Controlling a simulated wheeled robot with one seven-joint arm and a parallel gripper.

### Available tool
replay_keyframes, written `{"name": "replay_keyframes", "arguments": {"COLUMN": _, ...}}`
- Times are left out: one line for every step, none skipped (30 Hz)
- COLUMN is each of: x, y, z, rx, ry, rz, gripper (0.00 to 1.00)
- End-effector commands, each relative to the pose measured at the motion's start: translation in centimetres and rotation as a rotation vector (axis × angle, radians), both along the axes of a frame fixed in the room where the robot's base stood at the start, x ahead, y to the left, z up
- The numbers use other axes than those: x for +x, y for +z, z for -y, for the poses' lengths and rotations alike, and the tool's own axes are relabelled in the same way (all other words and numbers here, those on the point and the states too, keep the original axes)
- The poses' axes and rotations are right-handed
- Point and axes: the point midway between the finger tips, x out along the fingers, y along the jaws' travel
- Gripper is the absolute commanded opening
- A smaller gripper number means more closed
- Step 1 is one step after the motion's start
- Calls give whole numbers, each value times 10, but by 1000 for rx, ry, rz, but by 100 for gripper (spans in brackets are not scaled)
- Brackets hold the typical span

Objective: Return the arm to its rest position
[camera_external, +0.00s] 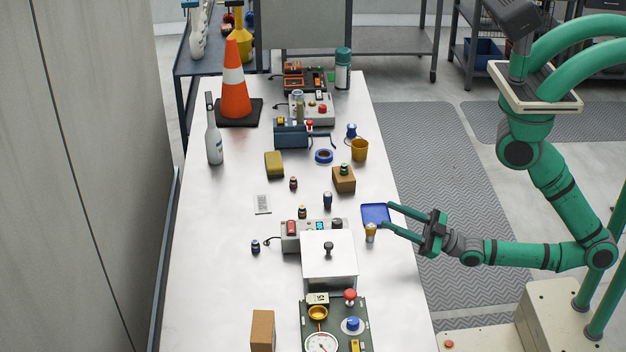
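My gripper (386,215) is at the right edge of the white table, with its two green fingers spread apart. One fingertip is over or beside the blue tray (375,209). The other is close to a small cup-like object with an orange-brown top (371,232). Nothing shows between the fingers. I cannot tell whether the lower finger touches that object. My arm (520,255) reaches level from the elbow at the right toward the table, and its upper links rise to the top right.
On the table (215,260), a silver box (329,262) and a gauge panel (333,325) stand near the gripper. A cardboard block (262,331), bottle (214,135), orange cone (235,85) and yellow cup (360,150) stand elsewhere. The table's left side is mostly clear.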

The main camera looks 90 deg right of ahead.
Motion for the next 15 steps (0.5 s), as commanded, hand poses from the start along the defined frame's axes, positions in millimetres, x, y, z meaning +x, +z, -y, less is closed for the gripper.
{"name": "replay_keyframes", "arguments": {"x": -13, "y": -16, "z": -6, "rx": 54, "ry": 40, "rz": -63, "gripper": 39}}
{"name": "replay_keyframes", "arguments": {"x": -20, "y": -26, "z": -8, "rx": 87, "ry": 59, "rz": -97, "gripper": 39}}
{"name": "replay_keyframes", "arguments": {"x": -30, "y": -37, "z": -11, "rx": 129, "ry": 84, "rz": -143, "gripper": 39}}
{"name": "replay_keyframes", "arguments": {"x": -38, "y": -45, "z": -12, "rx": 159, "ry": 102, "rz": -177, "gripper": 39}}
{"name": "replay_keyframes", "arguments": {"x": -46, "y": -53, "z": -14, "rx": 189, "ry": 121, "rz": -214, "gripper": 39}}
{"name": "replay_keyframes", "arguments": {"x": -57, "y": -64, "z": -15, "rx": 228, "ry": 143, "rz": -261, "gripper": 39}}
{"name": "replay_keyframes", "arguments": {"x": -65, "y": -71, "z": -16, "rx": 255, "ry": 158, "rz": -296, "gripper": 39}}
{"name": "replay_keyframes", "arguments": {"x": -73, "y": -78, "z": -16, "rx": 281, "ry": 171, "rz": -329, "gripper": 39}}
{"name": "replay_keyframes", "arguments": {"x": -83, "y": -86, "z": -17, "rx": 312, "ry": 187, "rz": -371, "gripper": 39}}
{"name": "replay_keyframes", "arguments": {"x": -91, "y": -92, "z": -16, "rx": 333, "ry": 198, "rz": -402, "gripper": 39}}
{"name": "replay_keyframes", "arguments": {"x": -97, "y": -97, "z": -16, "rx": 352, "ry": 208, "rz": -430, "gripper": 39}}
{"name": "replay_keyframes", "arguments": {"x": -106, "y": -103, "z": -16, "rx": 375, "ry": 218, "rz": -466, "gripper": 39}}
{"name": "replay_keyframes", "arguments": {"x": -112, "y": -107, "z": -15, "rx": 390, "ry": 225, "rz": -487, "gripper": 39}}
{"name": "replay_keyframes", "arguments": {"x": -117, "y": -110, "z": -14, "rx": 403, "ry": 230, "rz": -508, "gripper": 39}}
{"name": "replay_keyframes", "arguments": {"x": -123, "y": -114, "z": -14, "rx": 418, "ry": 237, "rz": -533, "gripper": 39}}
